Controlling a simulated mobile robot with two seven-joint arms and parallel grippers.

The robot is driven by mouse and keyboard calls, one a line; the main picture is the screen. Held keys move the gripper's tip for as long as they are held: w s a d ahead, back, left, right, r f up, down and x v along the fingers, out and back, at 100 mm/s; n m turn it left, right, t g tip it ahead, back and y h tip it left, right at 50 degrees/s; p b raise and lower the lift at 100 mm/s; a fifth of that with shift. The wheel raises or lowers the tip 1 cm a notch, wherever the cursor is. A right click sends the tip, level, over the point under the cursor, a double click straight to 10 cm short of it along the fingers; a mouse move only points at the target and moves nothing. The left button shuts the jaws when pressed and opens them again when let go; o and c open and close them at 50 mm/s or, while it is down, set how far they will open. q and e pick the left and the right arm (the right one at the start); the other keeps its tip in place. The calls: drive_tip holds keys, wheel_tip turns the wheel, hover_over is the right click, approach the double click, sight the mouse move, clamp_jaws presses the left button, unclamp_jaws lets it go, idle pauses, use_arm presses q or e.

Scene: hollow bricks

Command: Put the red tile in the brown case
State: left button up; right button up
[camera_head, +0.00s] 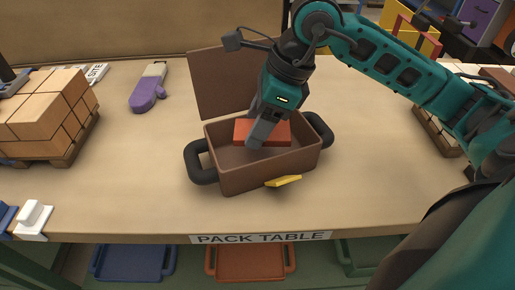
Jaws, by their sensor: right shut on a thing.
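The brown case (270,175) stands on the pack table with its lid (218,85) raised at the back and dark handles at both sides. The red tile (281,132) is in the case opening, over or on its floor; I cannot tell whether it touches the bottom. My right gripper (258,137) reaches down into the case from above and is shut on the red tile, its fingers hiding part of it. A yellow latch (284,181) shows on the case's front wall. My left gripper is not in view.
A white and blue item (33,220) lies at the front left. The table (375,195) is clear right of the case. Bins (250,260) sit below.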

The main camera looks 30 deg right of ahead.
sight(251, 158)
wheel_tip(251, 158, down, 2)
drive_tip(key=shift+f, duration=0.25)
wheel_tip(251, 158, down, 3)
drive_tip(key=shift+f+b, duration=0.15)
drive_tip(key=shift+b, duration=0.3)
drive_tip(key=shift+f, duration=0.15)
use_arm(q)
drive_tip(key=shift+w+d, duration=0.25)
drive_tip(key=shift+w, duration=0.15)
use_arm(e)
drive_tip(key=o, duration=0.7)
drive_tip(key=shift+f, duration=0.15)
drive_tip(key=shift+o, duration=0.9)
